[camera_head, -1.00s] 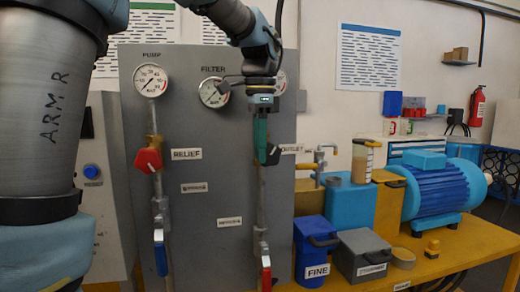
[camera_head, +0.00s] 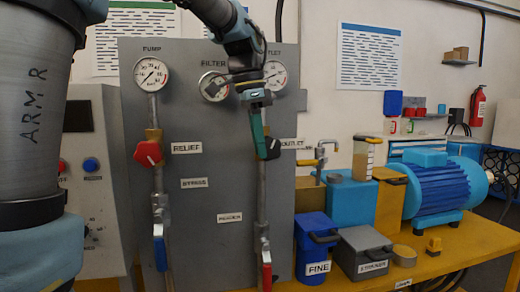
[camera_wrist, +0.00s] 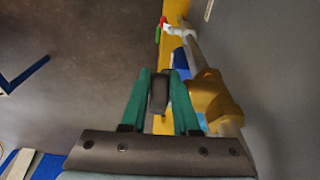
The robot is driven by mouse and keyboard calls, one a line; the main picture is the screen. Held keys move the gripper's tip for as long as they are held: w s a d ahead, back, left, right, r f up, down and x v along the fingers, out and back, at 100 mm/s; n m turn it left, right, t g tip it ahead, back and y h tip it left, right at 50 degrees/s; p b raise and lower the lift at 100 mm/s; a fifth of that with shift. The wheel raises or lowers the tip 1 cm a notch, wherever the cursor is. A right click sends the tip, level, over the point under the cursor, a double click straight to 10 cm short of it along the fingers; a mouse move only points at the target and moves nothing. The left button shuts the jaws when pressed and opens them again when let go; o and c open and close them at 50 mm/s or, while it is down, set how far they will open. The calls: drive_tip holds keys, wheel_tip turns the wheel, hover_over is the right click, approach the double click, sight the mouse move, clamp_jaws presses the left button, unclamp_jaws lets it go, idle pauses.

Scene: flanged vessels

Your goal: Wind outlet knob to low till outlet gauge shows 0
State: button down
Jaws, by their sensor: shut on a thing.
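The outlet knob (camera_head: 273,148) is dark and sits on the right-hand pipe of the grey panel, beside a partly covered OUTLET label. My gripper (camera_head: 264,150) has green fingers, comes down from above with a tilt, and is shut on this knob. In the wrist view the dark knob (camera_wrist: 159,92) lies between the two fingers, next to a brass valve body (camera_wrist: 212,98). The outlet gauge (camera_head: 276,75) shows at the panel's upper right, partly hidden by my wrist. Its needle is too small to read surely.
The red relief knob (camera_head: 148,153) and pump gauge (camera_head: 151,74) are on the left pipe. The filter gauge (camera_head: 212,86) is partly behind my arm. A red lever (camera_head: 267,274) hangs below the outlet knob. A blue FINE bin (camera_head: 312,250) stands right of the panel.

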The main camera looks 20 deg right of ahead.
drive_tip(key=h+b, duration=0.1)
drive_tip(key=b, duration=0.1)
drive_tip(key=f+h+b, duration=0.1)
drive_tip(key=h+b, duration=0.1)
drive_tip(key=shift+a+f, duration=0.1)
drive_tip(key=shift+a, duration=0.05)
drive_tip(key=shift+g+h+b, duration=0.3)
drive_tip(key=shift+h+b, duration=0.3)
drive_tip(key=shift+b, duration=0.25)
drive_tip(key=c, duration=0.9)
unclamp_jaws()
drive_tip(key=shift+c, duration=0.2)
drive_tip(key=shift+r, duration=0.2)
drive_tip(key=v, duration=1)
drive_tip(key=shift+a+r, duration=0.25)
drive_tip(key=shift+a, duration=0.05)
